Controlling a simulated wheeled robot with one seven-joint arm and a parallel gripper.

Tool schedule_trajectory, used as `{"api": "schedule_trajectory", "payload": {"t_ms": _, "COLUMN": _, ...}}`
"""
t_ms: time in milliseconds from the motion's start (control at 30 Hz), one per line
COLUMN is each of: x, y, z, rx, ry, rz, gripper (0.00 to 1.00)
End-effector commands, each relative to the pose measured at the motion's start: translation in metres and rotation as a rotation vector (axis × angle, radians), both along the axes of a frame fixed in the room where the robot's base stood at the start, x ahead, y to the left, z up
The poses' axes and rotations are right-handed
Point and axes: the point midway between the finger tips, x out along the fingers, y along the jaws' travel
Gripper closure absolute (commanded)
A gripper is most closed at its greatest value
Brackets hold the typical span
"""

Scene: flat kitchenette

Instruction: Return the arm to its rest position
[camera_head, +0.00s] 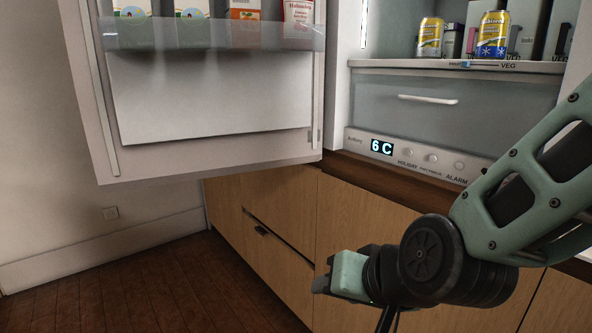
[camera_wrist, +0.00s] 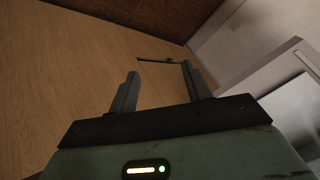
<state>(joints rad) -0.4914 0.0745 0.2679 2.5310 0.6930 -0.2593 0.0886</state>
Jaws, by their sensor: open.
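My gripper (camera_head: 325,284) is at the lower middle of the head view, below the fridge and in front of the wooden cabinet front (camera_head: 360,222). In the wrist view my gripper (camera_wrist: 160,82) shows two dark fingers spread apart with nothing between them. My green arm comes in from the right of the head view and bends at a dark round joint. The fingertips are small and partly dark in the head view.
The fridge door (camera_head: 205,100) stands open at the upper left, with cartons in its shelf. The fridge (camera_head: 450,105) holds cans (camera_head: 492,34) above a drawer. A cabinet handle (camera_wrist: 158,61) lies beyond my fingers. Wooden floor (camera_head: 150,290) is clear at lower left.

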Motion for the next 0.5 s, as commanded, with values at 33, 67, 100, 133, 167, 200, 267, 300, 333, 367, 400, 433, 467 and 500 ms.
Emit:
{"api": "schedule_trajectory", "payload": {"t_ms": 33, "x": -0.019, "y": 0.003, "z": -0.002, "rx": -0.038, "ry": 0.050, "rz": 0.100, "gripper": 0.51}}
{"api": "schedule_trajectory", "payload": {"t_ms": 67, "x": -0.031, "y": 0.004, "z": -0.004, "rx": -0.064, "ry": 0.083, "rz": 0.161, "gripper": 0.51}}
{"api": "schedule_trajectory", "payload": {"t_ms": 100, "x": -0.046, "y": 0.002, "z": -0.008, "rx": -0.106, "ry": 0.126, "rz": 0.238, "gripper": 0.51}}
{"api": "schedule_trajectory", "payload": {"t_ms": 133, "x": -0.057, "y": 0.000, "z": -0.009, "rx": -0.137, "ry": 0.155, "rz": 0.292, "gripper": 0.51}}
{"api": "schedule_trajectory", "payload": {"t_ms": 167, "x": -0.068, "y": -0.003, "z": -0.011, "rx": -0.170, "ry": 0.183, "rz": 0.344, "gripper": 0.51}}
{"api": "schedule_trajectory", "payload": {"t_ms": 200, "x": -0.080, "y": -0.008, "z": -0.013, "rx": -0.213, "ry": 0.219, "rz": 0.403, "gripper": 0.51}}
{"api": "schedule_trajectory", "payload": {"t_ms": 267, "x": -0.097, "y": -0.018, "z": -0.016, "rx": -0.277, "ry": 0.267, "rz": 0.480, "gripper": 0.51}}
{"api": "schedule_trajectory", "payload": {"t_ms": 300, "x": -0.107, "y": -0.025, "z": -0.017, "rx": -0.319, "ry": 0.297, "rz": 0.526, "gripper": 0.51}}
{"api": "schedule_trajectory", "payload": {"t_ms": 333, "x": -0.114, "y": -0.031, "z": -0.017, "rx": -0.351, "ry": 0.317, "rz": 0.558, "gripper": 0.51}}
{"api": "schedule_trajectory", "payload": {"t_ms": 367, "x": -0.120, "y": -0.037, "z": -0.018, "rx": -0.384, "ry": 0.338, "rz": 0.588, "gripper": 0.51}}
{"api": "schedule_trajectory", "payload": {"t_ms": 400, "x": -0.128, "y": -0.046, "z": -0.018, "rx": -0.425, "ry": 0.365, "rz": 0.624, "gripper": 0.51}}
{"api": "schedule_trajectory", "payload": {"t_ms": 433, "x": -0.133, "y": -0.053, "z": -0.017, "rx": -0.458, "ry": 0.385, "rz": 0.649, "gripper": 0.51}}
{"api": "schedule_trajectory", "payload": {"t_ms": 467, "x": -0.138, "y": -0.059, "z": -0.017, "rx": -0.490, "ry": 0.405, "rz": 0.674, "gripper": 0.51}}
{"api": "schedule_trajectory", "payload": {"t_ms": 500, "x": -0.145, "y": -0.069, "z": -0.016, "rx": -0.533, "ry": 0.431, "rz": 0.704, "gripper": 0.51}}
